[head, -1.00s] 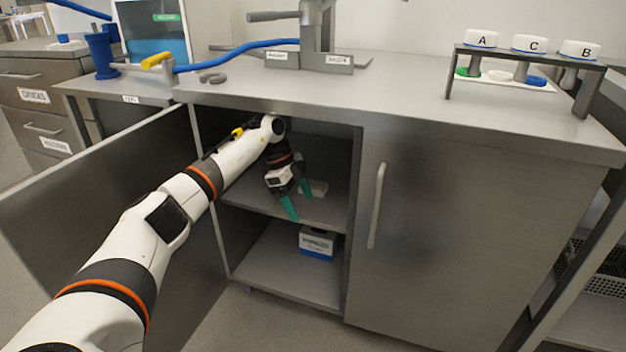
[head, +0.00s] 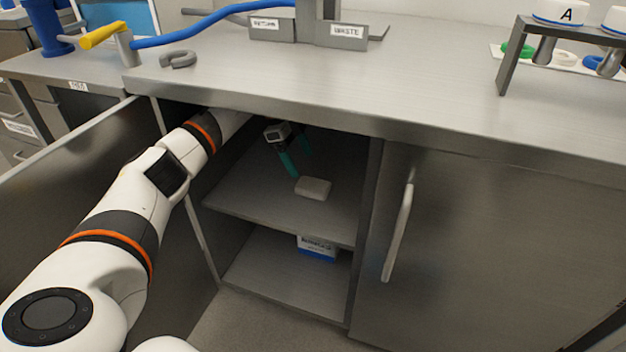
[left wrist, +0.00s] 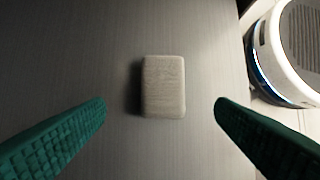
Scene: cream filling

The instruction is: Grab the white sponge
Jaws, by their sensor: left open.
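The white sponge (head: 313,188) lies on the upper shelf inside the open cabinet. It also shows in the left wrist view (left wrist: 164,86), lying flat, centred between the fingers and beyond their tips. My left gripper (head: 297,160) is inside the cabinet, above and behind the sponge in the head view. Its two green fingers are spread wide and empty, apart from the sponge, as the left wrist view (left wrist: 162,102) shows. My right gripper is not in view.
The upper shelf (head: 255,197) is otherwise bare. The cabinet's left door (head: 60,190) is open; the right door (head: 470,260) is shut. The countertop (head: 420,85) overhangs the opening.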

